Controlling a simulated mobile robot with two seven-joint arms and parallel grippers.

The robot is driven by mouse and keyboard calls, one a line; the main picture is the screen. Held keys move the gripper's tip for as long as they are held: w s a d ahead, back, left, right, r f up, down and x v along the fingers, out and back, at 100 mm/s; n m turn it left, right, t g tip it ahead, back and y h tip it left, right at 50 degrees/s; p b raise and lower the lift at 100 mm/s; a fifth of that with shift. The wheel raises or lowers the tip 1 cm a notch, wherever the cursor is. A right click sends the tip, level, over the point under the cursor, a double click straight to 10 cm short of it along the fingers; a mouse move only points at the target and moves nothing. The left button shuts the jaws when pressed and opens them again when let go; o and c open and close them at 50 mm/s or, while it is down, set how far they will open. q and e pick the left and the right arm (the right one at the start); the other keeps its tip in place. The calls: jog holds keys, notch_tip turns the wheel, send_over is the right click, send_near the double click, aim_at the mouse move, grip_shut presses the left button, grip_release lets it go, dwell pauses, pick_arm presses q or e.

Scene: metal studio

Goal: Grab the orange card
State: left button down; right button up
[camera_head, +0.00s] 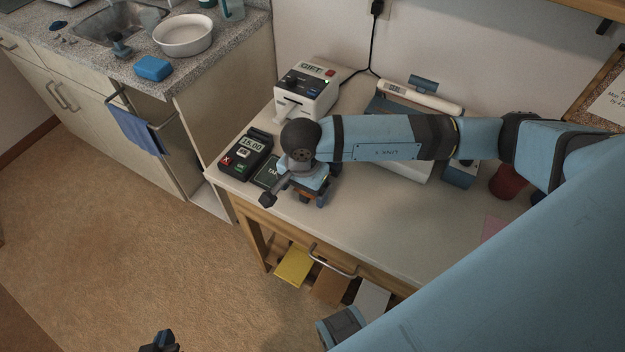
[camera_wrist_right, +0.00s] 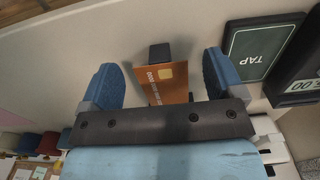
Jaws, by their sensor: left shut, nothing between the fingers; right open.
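The orange card (camera_wrist_right: 172,84) shows a gold chip and printed digits in the right wrist view. It lies between the two blue fingers of my right gripper (camera_wrist_right: 165,82), which is open, with a gap visible on each side. A small dark block (camera_wrist_right: 159,53) is at the card's far end. In the head view my right gripper (camera_head: 309,196) is low over the table's front left part, and a bit of orange (camera_head: 304,196) shows beneath it; most of the card is hidden there. My left gripper (camera_head: 160,342) is shut and empty over the floor, at the bottom edge.
A dark TAP pad (camera_head: 268,173) and a card terminal (camera_head: 246,155) stand just left of my right gripper. A white GIFT machine (camera_head: 306,92) is behind. A red cup (camera_head: 507,182) stands at right. The table's front middle (camera_head: 400,225) is clear.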

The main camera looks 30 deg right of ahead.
jog(key=shift+c, duration=0.2)
jog(key=c, duration=1)
jog(key=shift+o, duration=0.2)
jog(key=shift+r, duration=0.15)
